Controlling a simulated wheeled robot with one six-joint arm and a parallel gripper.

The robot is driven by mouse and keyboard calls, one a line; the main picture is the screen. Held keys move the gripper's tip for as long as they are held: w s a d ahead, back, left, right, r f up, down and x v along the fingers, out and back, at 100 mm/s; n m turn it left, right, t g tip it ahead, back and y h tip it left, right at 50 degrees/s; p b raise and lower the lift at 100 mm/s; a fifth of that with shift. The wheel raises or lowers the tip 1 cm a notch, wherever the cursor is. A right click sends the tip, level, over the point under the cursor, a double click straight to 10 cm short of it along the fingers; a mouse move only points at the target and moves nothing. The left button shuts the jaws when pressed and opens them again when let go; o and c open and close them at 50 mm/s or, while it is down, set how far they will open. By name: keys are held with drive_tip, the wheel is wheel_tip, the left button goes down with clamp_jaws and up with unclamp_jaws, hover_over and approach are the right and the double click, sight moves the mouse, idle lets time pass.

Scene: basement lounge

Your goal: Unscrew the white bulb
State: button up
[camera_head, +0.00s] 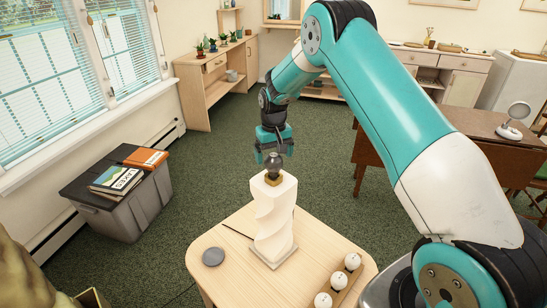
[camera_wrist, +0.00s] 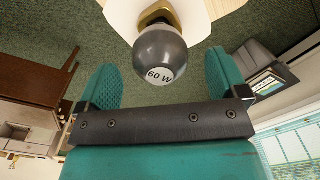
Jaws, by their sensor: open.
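A dark grey bulb (camera_head: 274,162) sits upright in a brass socket (camera_head: 272,179) on top of a white twisted lamp (camera_head: 273,222) on a light wooden table (camera_head: 222,239). In the wrist view the grey bulb (camera_wrist: 160,52) carries a "60 W" label. My gripper (camera_head: 273,150) is above the bulb and points down. In the wrist view its two teal fingers are apart, with the bulb between and slightly beyond them; I see no contact. Three white round bulbs (camera_head: 338,281) stand in a row at the table's front right, away from my gripper.
A dark grey disc (camera_head: 213,256) lies on the table's left side, near a thin dark cord. A grey storage bin (camera_head: 130,207) with books stands by the window wall. A brown table (camera_head: 460,147) with a small round white lamp is at right. Green carpet between is clear.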

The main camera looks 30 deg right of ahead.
drive_tip(key=shift+f, duration=1.45)
